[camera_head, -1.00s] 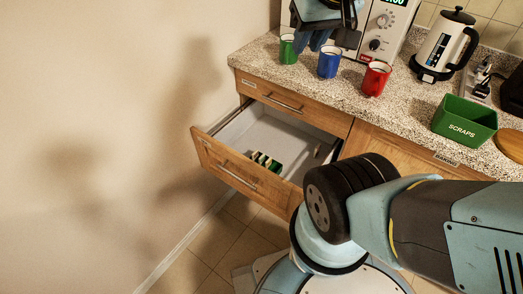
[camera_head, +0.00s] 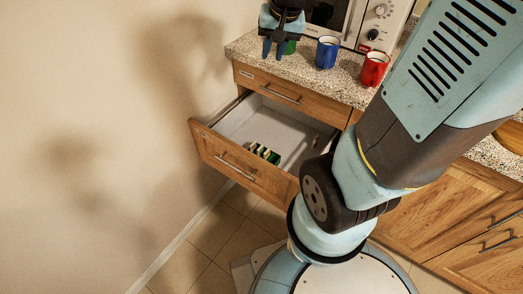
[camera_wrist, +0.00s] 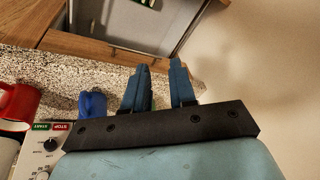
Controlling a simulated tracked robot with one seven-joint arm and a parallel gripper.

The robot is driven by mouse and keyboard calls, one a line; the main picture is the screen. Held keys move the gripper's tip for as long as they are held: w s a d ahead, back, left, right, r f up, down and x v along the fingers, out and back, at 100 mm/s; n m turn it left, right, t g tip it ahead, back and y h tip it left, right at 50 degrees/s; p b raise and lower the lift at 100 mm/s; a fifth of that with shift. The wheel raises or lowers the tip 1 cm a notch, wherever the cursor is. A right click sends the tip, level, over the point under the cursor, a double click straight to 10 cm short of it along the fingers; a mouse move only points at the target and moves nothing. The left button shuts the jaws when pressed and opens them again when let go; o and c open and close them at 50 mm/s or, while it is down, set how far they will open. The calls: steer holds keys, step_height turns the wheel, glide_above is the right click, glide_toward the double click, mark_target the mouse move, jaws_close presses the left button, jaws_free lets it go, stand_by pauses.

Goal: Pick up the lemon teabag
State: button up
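Several small teabag packets with green, dark and pale parts (camera_head: 263,152) stand together in the open drawer (camera_head: 240,121), near its front panel. I cannot tell which one is lemon. In the wrist view the packets (camera_wrist: 150,3) show only at the top edge. My gripper (camera_head: 273,57) hangs above the left end of the counter, in front of the green mug (camera_head: 290,47). It points down and its two blue fingers are apart. In the wrist view my gripper (camera_wrist: 160,67) is open with nothing between its fingertips.
A blue mug (camera_head: 327,52) and a red mug (camera_head: 374,69) stand on the speckled counter (camera_head: 349,83), right of the green one. A microwave (camera_head: 372,22) stands behind them. The wall (camera_head: 90,120) is close on the left. The space above the drawer is clear.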

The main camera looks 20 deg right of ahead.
steer(key=w+f+m+g, duration=0.1)
steer(key=w+f+m, duration=0.15)
steer(key=f, duration=0.55)
steer(key=w+f+m+g, duration=0.1)
steer(key=w+f, duration=0.3)
steer(key=f, duration=0.4)
steer(key=m+g, duration=0.2)
steer(key=m, duration=0.2)
glide_above(267, 151)
step_height(267, 151, down, 18)
steer(key=f, duration=0.1)
steer(key=shift+h, duration=0.4)
steer(key=f, duration=0.7)
steer(key=shift+s+a+f, duration=0.1)
steer(key=shift+a+f, duration=0.1)
steer(key=shift+f, duration=0.1)
steer(key=shift+d+f, duration=0.15)
steer(key=shift+f, duration=2.45)
steer(key=shift+c, duration=0.3)
jaws_close()
